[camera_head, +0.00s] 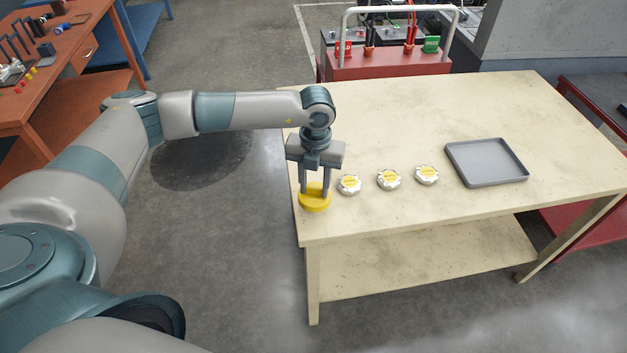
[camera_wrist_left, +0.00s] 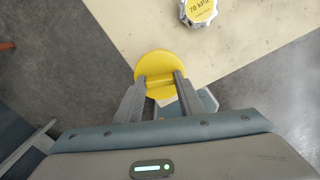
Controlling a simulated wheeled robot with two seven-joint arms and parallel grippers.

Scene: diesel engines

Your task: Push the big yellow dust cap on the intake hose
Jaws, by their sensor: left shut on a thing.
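The big yellow dust cap (camera_head: 314,203) is at the left front corner of the cream table. It also shows in the left wrist view (camera_wrist_left: 157,62), round and yellow, with a raised grip. My left gripper (camera_head: 314,190) points down from above, its two fingers shut on the cap's grip. In the left wrist view the fingers (camera_wrist_left: 161,80) lie on either side of that grip. I cannot tell whether the cap touches the tabletop. The intake hose is not recognisable in either view. My right gripper is not in view.
Three silver caps with yellow labels stand in a row: a near one (camera_head: 349,184), a middle one (camera_head: 389,179) and a far one (camera_head: 427,175). A grey tray (camera_head: 487,183) lies right of them on the table (camera_head: 400,118). A red battery cart (camera_head: 385,66) stands behind.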

